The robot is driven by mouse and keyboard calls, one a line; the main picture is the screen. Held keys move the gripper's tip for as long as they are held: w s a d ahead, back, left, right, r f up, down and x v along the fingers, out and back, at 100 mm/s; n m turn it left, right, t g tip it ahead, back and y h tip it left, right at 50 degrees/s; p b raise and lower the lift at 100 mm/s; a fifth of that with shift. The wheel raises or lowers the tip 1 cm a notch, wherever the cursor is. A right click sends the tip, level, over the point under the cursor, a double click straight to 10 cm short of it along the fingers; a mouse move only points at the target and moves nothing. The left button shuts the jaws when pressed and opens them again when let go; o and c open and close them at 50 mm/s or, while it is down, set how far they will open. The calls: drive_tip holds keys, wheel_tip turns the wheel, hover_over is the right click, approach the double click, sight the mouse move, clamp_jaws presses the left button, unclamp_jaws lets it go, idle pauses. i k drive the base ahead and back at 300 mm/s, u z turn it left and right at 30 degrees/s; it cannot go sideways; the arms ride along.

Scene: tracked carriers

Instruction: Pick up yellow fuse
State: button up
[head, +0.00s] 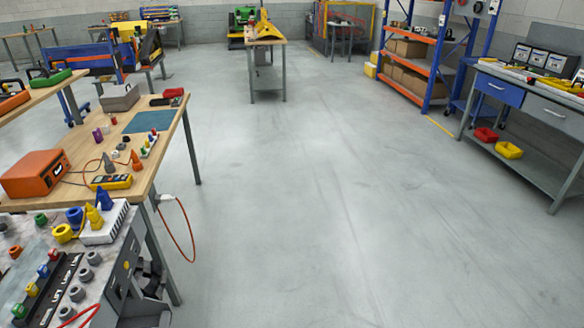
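A small yellow piece (32,289), which looks like the yellow fuse, stands in a dark rail (52,290) on the bench at the lower left of the head view. In the same row are a green piece (19,310), a blue piece (43,271) and a red piece (53,254). Other yellow things are close by: a ring-like part (63,233) and a cone-shaped part (94,218) by a white block. The pieces are too small to tell their exact shape. My gripper is not in view.
Grey round knobs (77,293) line the rail's right side. A wooden workbench (85,150) behind holds an orange box (36,173) and a yellow meter (111,182). An orange cable (190,235) hangs from its edge. The floor (330,210) in the middle is clear.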

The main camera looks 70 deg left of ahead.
sight(32, 290)
drive_tip(key=u, duration=2.5)
drive_tip(key=i, duration=0.75)
drive_tip(key=u, duration=1.85)
drive_tip(key=i, duration=1)
